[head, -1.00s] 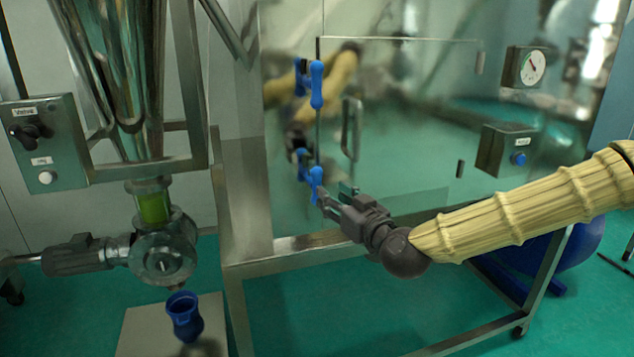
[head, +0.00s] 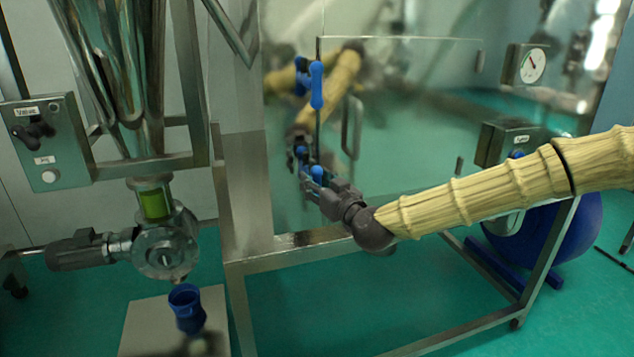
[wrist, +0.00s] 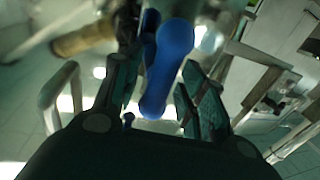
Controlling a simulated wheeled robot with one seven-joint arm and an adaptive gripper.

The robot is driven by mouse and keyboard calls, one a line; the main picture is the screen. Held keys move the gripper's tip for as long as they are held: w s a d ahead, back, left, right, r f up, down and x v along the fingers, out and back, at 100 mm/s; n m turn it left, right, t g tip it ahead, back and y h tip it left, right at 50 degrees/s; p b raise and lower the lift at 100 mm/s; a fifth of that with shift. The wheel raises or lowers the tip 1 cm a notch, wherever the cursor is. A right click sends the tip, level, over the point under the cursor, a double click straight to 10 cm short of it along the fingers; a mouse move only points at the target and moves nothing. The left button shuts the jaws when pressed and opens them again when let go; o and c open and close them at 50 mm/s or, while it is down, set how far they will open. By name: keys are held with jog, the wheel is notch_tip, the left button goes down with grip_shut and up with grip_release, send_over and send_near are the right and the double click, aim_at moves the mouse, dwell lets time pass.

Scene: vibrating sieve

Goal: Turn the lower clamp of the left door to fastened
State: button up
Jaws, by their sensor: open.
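The lower clamp (head: 316,174) is a blue handle low on the left edge of the glass door (head: 400,140). My gripper (head: 310,183) is at this clamp and partly hides it in the head view. In the wrist view the blue clamp handle (wrist: 167,65) stands between the two open fingers of my gripper (wrist: 155,95). A gap shows on both sides of the handle, so the fingers do not appear to press on it. The upper clamp (head: 316,85) is a similar blue handle, upright on the same edge. Reflections of both clamps and my arm show in the panel.
A metal door handle (head: 352,128) stands right of the clamps. A gauge (head: 531,67) and a switch box (head: 510,145) are at the right. A metal frame post (head: 245,190) stands left of the door. A blue container (head: 186,308) sits on a plate below the valve.

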grip_shut()
jog(key=shift+f+b, duration=0.15)
jog(key=shift+b, duration=0.4)
jog(key=shift+f+m+b, duration=0.15)
jog(key=shift+m+b, duration=0.55)
jog(key=shift+b, duration=0.15)
jog(key=m+b, duration=0.2)
jog(key=b, duration=0.1)
jog(key=shift+d+f+m+t+b, duration=0.1)
jog(key=shift+d+m+t+b, duration=0.05)
jog(key=shift+m+t+b, duration=0.2)
jog(key=m+t+b, duration=0.1)
jog(key=m+b, duration=0.5)
jog(key=shift+w+d, duration=0.1)
jog(key=shift+d, duration=0.05)
jog(key=m+t+h+b, duration=0.1)
jog(key=m+b, duration=0.3)
jog(key=m, duration=0.1)
jog(key=shift+f+b, duration=0.15)
jog(key=shift+b, duration=0.15)
jog(key=shift+d+m+t+h+b, duration=0.15)
jog(key=shift+m+h+b, duration=0.25)
jog(key=shift+m+b, duration=0.65)
jog(key=shift+a+m+t+h+b, duration=0.15)
jog(key=shift+m+h+b, duration=0.3)
jog(key=shift+m, duration=1.05)
jog(key=shift+d, duration=0.1)
